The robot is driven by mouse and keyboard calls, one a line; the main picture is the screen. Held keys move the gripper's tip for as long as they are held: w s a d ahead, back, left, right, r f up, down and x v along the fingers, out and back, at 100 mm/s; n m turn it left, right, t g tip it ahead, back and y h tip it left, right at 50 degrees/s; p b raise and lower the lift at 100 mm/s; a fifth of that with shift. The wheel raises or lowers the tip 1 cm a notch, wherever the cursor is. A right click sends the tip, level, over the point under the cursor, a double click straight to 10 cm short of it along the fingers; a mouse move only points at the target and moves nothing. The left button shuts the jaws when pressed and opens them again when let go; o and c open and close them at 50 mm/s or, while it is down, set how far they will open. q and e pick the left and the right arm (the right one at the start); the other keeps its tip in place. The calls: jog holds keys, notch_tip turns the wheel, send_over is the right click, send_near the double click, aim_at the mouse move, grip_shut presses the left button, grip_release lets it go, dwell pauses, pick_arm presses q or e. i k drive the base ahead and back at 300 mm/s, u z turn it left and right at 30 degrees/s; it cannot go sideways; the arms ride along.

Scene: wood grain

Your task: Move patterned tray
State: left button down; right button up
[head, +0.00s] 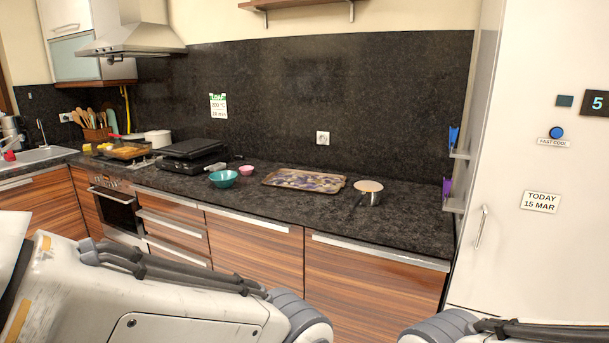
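The patterned tray (304,180) lies flat on the dark stone counter, towards its right half. It is shallow, with a brown rim and a mottled purple, yellow and pale surface. Both my arms show only as large links along the bottom of the head view, well in front of the counter. Neither gripper is in the picture, and nothing of mine touches the tray.
A small saucepan (368,192) stands close to the tray's right end. A teal bowl (223,178) and a pink bowl (246,170) stand to its left, beside a black grill (193,150). A tall white fridge (530,170) closes off the counter's right end.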

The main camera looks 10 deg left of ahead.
aim_at(306, 181)
jog(key=i, duration=1.4)
jog(key=u, duration=1.55)
jog(key=i, duration=1.7)
jog(key=z, duration=2.3)
jog(key=i, duration=0.45)
jog(key=u, duration=0.3)
